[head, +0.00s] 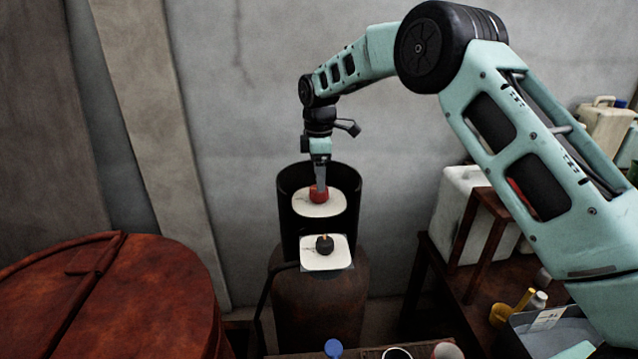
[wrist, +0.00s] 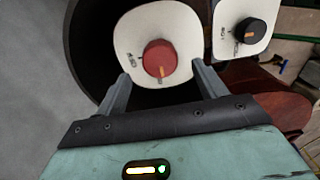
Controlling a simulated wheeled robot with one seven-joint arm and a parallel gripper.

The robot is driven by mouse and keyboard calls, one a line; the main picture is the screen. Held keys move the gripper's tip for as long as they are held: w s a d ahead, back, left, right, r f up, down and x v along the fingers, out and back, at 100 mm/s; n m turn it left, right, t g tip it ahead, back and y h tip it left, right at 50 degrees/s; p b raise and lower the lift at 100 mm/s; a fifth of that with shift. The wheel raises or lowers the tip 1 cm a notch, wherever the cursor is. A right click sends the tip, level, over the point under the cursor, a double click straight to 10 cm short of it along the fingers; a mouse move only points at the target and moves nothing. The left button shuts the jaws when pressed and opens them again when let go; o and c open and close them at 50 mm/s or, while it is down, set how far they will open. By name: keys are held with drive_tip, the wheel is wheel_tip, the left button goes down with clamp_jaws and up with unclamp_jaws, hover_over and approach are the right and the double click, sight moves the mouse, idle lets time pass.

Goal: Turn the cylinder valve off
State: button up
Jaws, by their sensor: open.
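A red round knob (head: 317,195) sits on a white round plate (head: 322,210) inside a black open-fronted collar (head: 292,187) on top of a rusty cylinder (head: 320,305). In the wrist view the red knob (wrist: 158,58) shows a tan mark on its lower right side. My gripper (head: 321,186) points down over it. In the wrist view its two fingers stand apart, one on each side of the knob, with visible gaps. Contact is not seen. A black knob (head: 324,245) with an orange mark sits on a white squarish plate (head: 316,262) in front of the collar.
A large rusty vat lid (head: 110,300) is at left. A dark table (head: 475,265) with a white jerrycan (head: 462,215) and yellow bottle (head: 508,308) stands at right. A blue-capped item (head: 333,348) is at the front edge. A grey wall is behind.

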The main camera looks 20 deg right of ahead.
sight(319, 194)
drive_tip(key=shift+f+p, duration=0.75)
drive_tip(key=shift+f, duration=1.85)
drive_tip(key=c, duration=1)
